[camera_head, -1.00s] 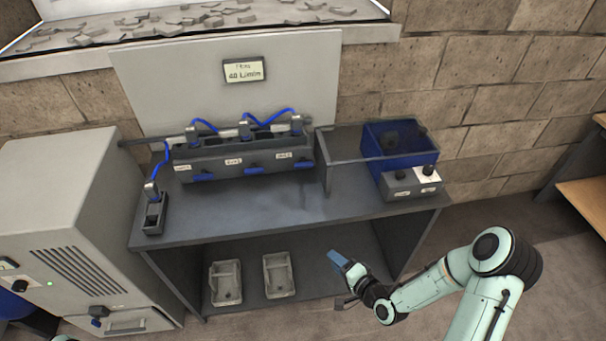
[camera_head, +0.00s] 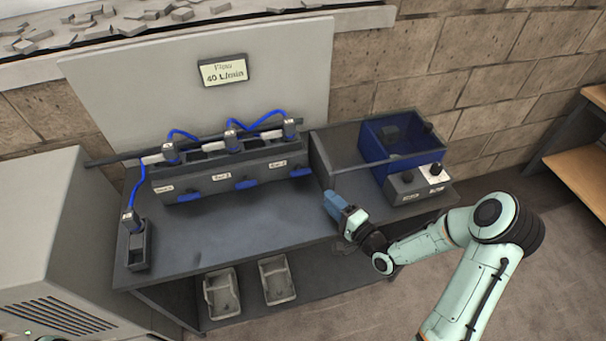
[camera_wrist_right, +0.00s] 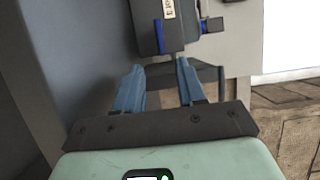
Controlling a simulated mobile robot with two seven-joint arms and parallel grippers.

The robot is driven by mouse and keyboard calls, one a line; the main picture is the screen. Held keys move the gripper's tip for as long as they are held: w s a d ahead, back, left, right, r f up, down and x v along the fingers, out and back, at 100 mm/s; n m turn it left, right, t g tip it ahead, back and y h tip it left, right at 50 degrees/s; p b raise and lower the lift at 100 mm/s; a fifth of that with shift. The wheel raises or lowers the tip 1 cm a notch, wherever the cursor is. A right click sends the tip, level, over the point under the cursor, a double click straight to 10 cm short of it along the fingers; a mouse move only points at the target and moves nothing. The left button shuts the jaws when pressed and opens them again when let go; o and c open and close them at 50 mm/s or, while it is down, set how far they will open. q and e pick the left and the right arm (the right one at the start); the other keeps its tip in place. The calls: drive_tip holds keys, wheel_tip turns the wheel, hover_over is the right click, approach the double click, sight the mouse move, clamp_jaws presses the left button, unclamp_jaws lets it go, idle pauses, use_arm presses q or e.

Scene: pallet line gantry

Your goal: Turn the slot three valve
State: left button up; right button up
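A long dark block with three slots (camera_head: 225,183) stands on the grey bench, with small white labels and blue valve handles along its front. The right-end blue handle (camera_head: 300,172) is at the third slot; the middle handle (camera_head: 246,184) and left handle (camera_head: 188,197) sit beside it.
A blue bin (camera_head: 388,143) and a control box with two knobs (camera_head: 414,187) stand at the bench's right. A small dark holder (camera_head: 137,247) stands at the left. Two grey trays (camera_head: 221,294) lie on the lower shelf. The bench's middle front is clear.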

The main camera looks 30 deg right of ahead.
sight(303, 175)
drive_tip(key=w, duration=0.3)
drive_tip(key=w+a, duration=0.1)
drive_tip(key=w, duration=0.3)
drive_tip(key=w+a+p, duration=0.1)
drive_tip(key=w, duration=0.3)
drive_tip(key=shift+w, duration=0.25)
drive_tip(key=shift+c, duration=0.4)
clamp_jaws()
